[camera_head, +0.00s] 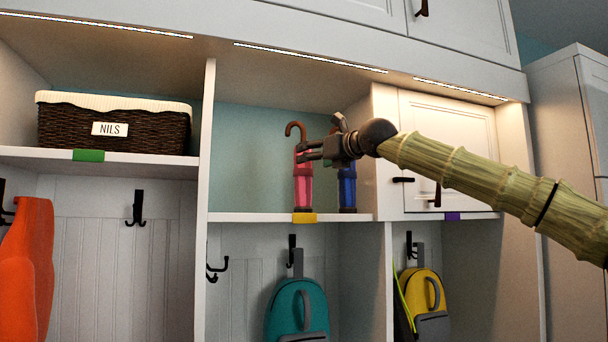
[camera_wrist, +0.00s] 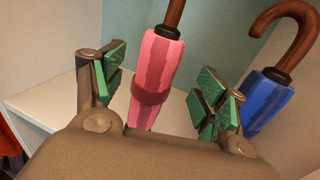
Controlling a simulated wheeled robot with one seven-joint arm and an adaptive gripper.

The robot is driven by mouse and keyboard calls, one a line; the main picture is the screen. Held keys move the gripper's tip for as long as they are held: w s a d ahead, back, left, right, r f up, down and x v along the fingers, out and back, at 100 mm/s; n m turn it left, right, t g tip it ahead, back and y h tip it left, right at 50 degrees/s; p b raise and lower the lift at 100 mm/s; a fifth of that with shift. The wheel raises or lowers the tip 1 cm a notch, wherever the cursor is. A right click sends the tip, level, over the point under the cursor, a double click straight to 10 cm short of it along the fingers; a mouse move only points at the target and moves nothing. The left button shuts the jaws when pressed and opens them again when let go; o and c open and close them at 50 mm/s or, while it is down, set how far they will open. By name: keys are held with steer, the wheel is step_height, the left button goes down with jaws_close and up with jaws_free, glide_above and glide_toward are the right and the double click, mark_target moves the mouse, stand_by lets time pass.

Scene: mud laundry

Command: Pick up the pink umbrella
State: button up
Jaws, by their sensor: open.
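The pink umbrella (camera_head: 303,188) stands upright on the middle shelf, with a brown hooked handle at its top. In the wrist view the pink umbrella (camera_wrist: 154,75) is between the two open fingers, a little nearer the left one. My gripper (camera_head: 310,152) is at the umbrella's upper part, coming in from the right. In the wrist view my gripper (camera_wrist: 160,95) is open, with green pads on both fingers and a gap on each side of the umbrella. The umbrella's lower end is hidden behind the gripper body in that view.
A blue umbrella (camera_head: 347,190) stands just right of the pink one, close to the right finger in the wrist view (camera_wrist: 264,98). The shelf (camera_head: 240,217) has free room at left. A wicker basket (camera_head: 115,128) sits in the left cubby. Backpacks hang below.

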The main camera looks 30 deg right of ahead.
steer(key=w+p, duration=0.2)
steer(key=w, duration=0.3)
steer(key=shift+w+a+p, duration=0.15)
steer(key=shift+w+p, duration=0.2)
steer(key=shift+p, duration=0.05)
steer(key=shift+c, duration=1.3)
steer(key=c, duration=1)
jaws_close()
